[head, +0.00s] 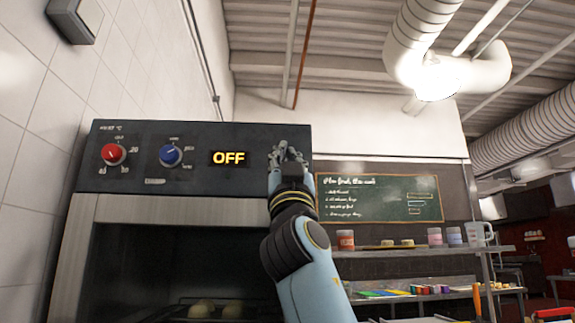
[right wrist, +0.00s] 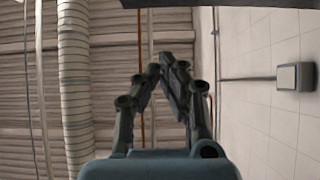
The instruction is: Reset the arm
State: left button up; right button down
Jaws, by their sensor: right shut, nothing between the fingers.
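My right arm, pale blue with dark joints, rises in the middle of the head view. Its gripper (head: 288,152) points up in front of the right end of the oven's control panel (head: 240,180), beside the lit OFF display (head: 229,158). In the right wrist view the gripper (right wrist: 162,68) has its fingertips together with nothing between them. Whether it touches the panel is unclear. The panel has a red knob (head: 113,154) and a blue knob (head: 170,155). My left gripper is not in view.
The oven cavity below holds pale round buns (head: 201,308) on a tray. A chalkboard (head: 380,198) hangs behind on the right, above a shelf (head: 400,253) with jars and a jug (head: 480,234). A white tiled wall (head: 40,150) stands close on the left. Open air lies above the gripper.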

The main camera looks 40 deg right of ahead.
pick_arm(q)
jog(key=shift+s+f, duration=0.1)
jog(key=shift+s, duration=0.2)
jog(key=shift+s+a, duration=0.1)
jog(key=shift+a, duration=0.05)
